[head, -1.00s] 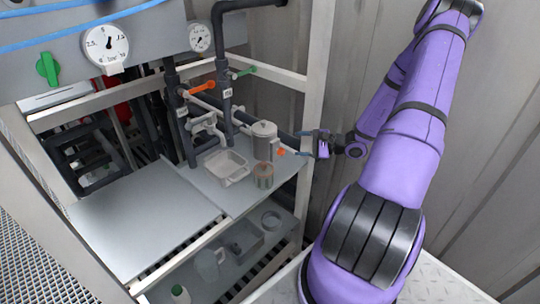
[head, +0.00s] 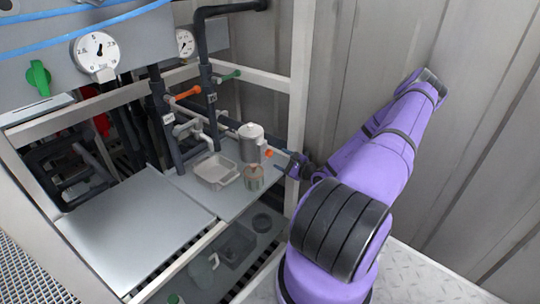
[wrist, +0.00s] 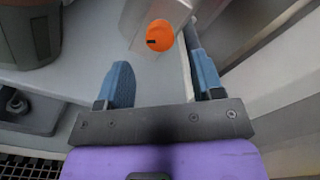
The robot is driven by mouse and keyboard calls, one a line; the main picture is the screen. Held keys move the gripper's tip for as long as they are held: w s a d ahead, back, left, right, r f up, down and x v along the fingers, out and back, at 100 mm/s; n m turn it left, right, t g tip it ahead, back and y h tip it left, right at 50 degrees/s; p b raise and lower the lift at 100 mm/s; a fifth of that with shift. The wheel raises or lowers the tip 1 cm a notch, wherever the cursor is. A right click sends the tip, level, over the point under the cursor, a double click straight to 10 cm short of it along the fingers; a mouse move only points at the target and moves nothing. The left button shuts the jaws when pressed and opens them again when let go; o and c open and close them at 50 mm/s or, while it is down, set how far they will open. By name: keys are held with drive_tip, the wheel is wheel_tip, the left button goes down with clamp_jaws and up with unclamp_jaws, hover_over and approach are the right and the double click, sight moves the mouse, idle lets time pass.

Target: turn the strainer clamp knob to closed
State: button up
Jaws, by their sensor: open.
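The orange strainer clamp knob (head: 268,153) sits on the right side of the grey cylindrical strainer housing (head: 250,146), on the shelf. In the wrist view the knob (wrist: 160,35) is a round orange face with a small dark mark on its left part. My gripper (wrist: 162,74) is open, with its two blue fingers apart and nothing between them. The knob lies just beyond the fingertips, roughly in line with the gap and not visibly touched. In the head view my gripper (head: 281,167) is just right of the knob, and its fingertips are small.
A white frame post (head: 299,100) rises close to my arm. An orange-handled valve (head: 188,93) is on the pipes above. The left bench panel is bare.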

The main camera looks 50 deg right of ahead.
sight(271, 154)
drive_tip(key=shift+w+a, duration=0.2)
drive_tip(key=shift+w, duration=2.75)
drive_tip(key=c, duration=0.9)
